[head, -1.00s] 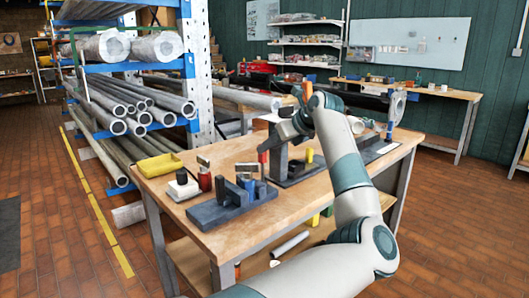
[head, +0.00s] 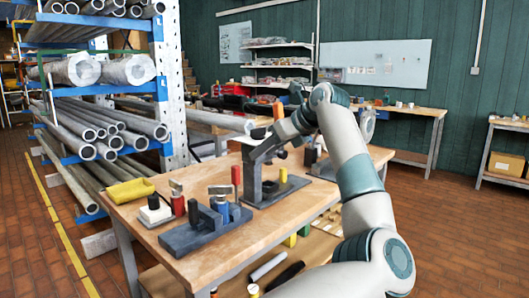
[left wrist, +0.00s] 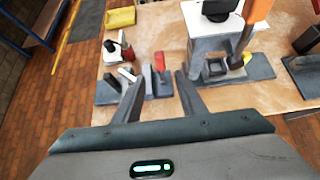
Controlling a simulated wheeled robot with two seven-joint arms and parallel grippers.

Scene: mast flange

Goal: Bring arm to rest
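My left arm reaches over the wooden workbench (head: 130,215) in the head view. The fixture (head: 190,238) also shows in the head view. My right gripper is in neither view.
A yellow tray (head: 130,191) and a white block with a black knob (head: 154,209) sit at the bench's left. A grey stand (left wrist: 222,97) with an orange-topped piece (left wrist: 257,12) is near the gripper. A pipe rack (head: 165,90) stands left; brick floor is open.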

